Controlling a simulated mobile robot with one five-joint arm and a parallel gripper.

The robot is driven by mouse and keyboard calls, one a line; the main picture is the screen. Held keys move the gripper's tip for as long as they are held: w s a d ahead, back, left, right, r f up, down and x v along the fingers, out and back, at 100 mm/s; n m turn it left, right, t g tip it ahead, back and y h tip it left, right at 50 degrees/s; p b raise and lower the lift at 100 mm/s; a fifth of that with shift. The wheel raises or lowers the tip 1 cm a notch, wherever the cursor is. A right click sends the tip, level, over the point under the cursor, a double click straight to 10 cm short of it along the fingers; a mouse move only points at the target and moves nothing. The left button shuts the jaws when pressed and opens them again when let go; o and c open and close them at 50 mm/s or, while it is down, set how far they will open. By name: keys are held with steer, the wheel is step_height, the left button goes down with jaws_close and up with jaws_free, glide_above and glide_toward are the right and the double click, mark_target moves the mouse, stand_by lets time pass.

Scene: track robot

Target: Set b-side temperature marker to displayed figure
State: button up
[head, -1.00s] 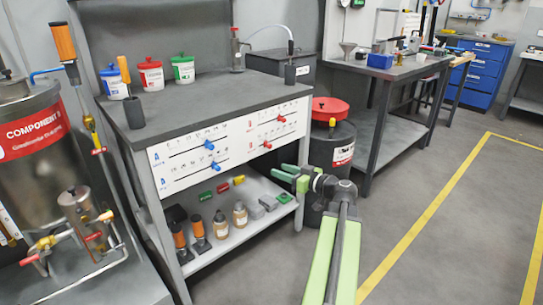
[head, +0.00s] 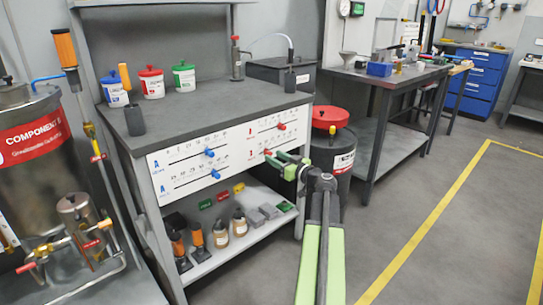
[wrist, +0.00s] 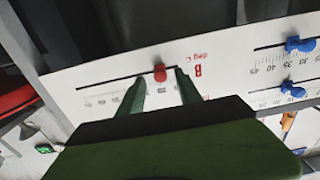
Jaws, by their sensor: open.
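The white panel (head: 180,188) on the bench front carries blue markers on the A side and red markers on the B side. The lower red marker (head: 267,152) shows at the gripper's tips; in the wrist view this red knob (wrist: 160,73) sits on a slot next to an inverted "B deg C" label. My gripper (head: 272,160) is open, its green fingers (wrist: 160,82) one on each side of the knob in the wrist picture, with visible gaps. I cannot tell whether they reach its depth. The upper red marker (head: 281,126) is above. Scale figures are too small to read surely.
A green-lit display (head: 357,8) hangs on the back wall, unreadable. A dark drum with a red lid (head: 330,115) stands right of the bench. Bottles and blocks sit on the lower shelf (head: 215,262). The floor (head: 410,220) at right is clear.

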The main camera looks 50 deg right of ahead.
mark_target(271, 155)
steer(key=w, duration=0.3)
steer(key=shift+w+d, duration=0.1)
jaws_close()
stand_by(1.4)
